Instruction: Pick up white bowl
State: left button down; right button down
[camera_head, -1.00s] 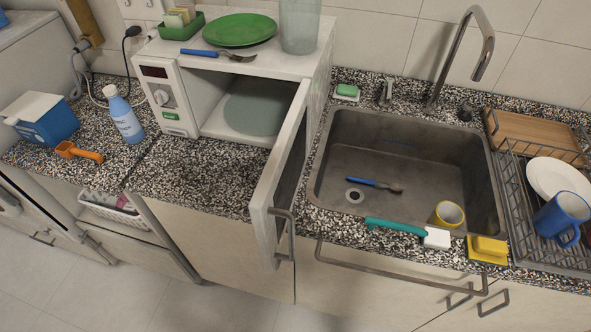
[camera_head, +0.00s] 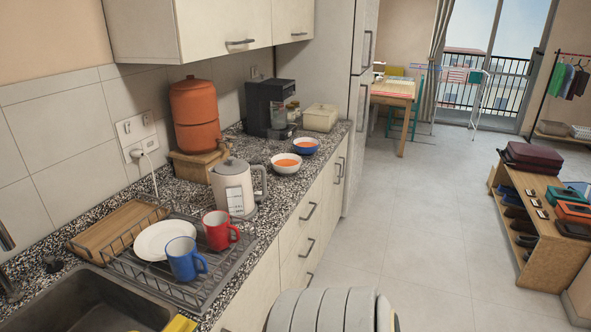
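A white bowl (camera_head: 286,163) with something orange in it sits upright on the speckled counter, near the counter's front edge. A blue bowl (camera_head: 305,146), also with orange contents, stands just behind it to the right. The two bowls are close together, and I cannot tell whether they touch. Neither of my grippers is in view, so nothing shows near the white bowl.
A white kettle (camera_head: 233,190) stands in front of the bowls to the left. A coffee machine (camera_head: 270,108) and a cream box (camera_head: 320,118) are behind. A dish rack (camera_head: 215,290) holds a plate and mugs. The floor (camera_head: 400,230) right of the counter is clear.

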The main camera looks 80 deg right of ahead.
aim_at(286, 164)
jog(key=z, duration=2.45)
jog(key=i+l, duration=0.35)
jog(key=i+l+u, duration=0.15)
jog(key=i+l, duration=0.15)
jog(key=l, duration=0.15)
jog(key=i+l, duration=0.35)
jog(key=l+u, duration=0.05)
